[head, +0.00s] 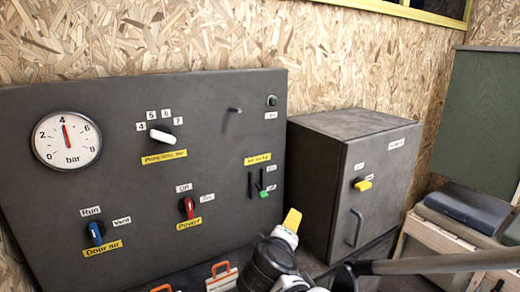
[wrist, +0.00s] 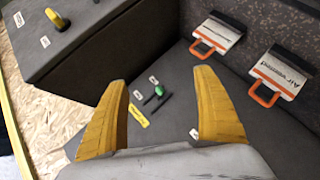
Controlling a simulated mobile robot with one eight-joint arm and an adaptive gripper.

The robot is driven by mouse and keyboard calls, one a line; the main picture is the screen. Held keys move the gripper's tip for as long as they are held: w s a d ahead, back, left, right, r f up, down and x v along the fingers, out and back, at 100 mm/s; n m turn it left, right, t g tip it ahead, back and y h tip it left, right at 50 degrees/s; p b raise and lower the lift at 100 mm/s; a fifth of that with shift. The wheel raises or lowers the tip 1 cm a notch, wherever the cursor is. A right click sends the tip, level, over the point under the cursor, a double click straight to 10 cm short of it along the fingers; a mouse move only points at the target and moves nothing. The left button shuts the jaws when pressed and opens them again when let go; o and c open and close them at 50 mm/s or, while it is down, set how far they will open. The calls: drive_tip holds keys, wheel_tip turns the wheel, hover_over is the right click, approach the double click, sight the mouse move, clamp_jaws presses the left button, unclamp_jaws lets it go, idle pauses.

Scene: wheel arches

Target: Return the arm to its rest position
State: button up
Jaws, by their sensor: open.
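My gripper (wrist: 161,76) is open and empty. In the wrist view its two yellow fingers stand wide apart, with the green-tipped lever (wrist: 159,90) of the dark panel showing between them. In the head view a yellow finger of my gripper (head: 291,221) shows low in the middle, in front of the gap between the panel (head: 110,180) and the grey cabinet (head: 320,180). My dark arm runs out of the lower right. How far the fingers are from the panel face is hard to tell.
The panel carries a gauge (head: 67,140) with its needle near 4, and white (head: 162,136), red (head: 188,207) and blue (head: 95,233) knobs. The cabinet has a yellow knob (head: 362,184) and a handle (head: 355,228). Orange-handled tags (head: 222,277) sit below. A wooden crate (head: 440,235) stands right.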

drive_tip(key=s+d+f+m+g, duration=0.1)
drive_tip(key=s+d+m+g, duration=0.25)
drive_tip(key=s+d, duration=0.5)
drive_tip(key=s+d+f+m+g+y, duration=0.2)
drive_tip(key=s+d+m, duration=0.4)
drive_tip(key=s, duration=0.5)
drive_tip(key=shift+f+m, duration=0.45)
drive_tip(key=shift+m, duration=0.2)
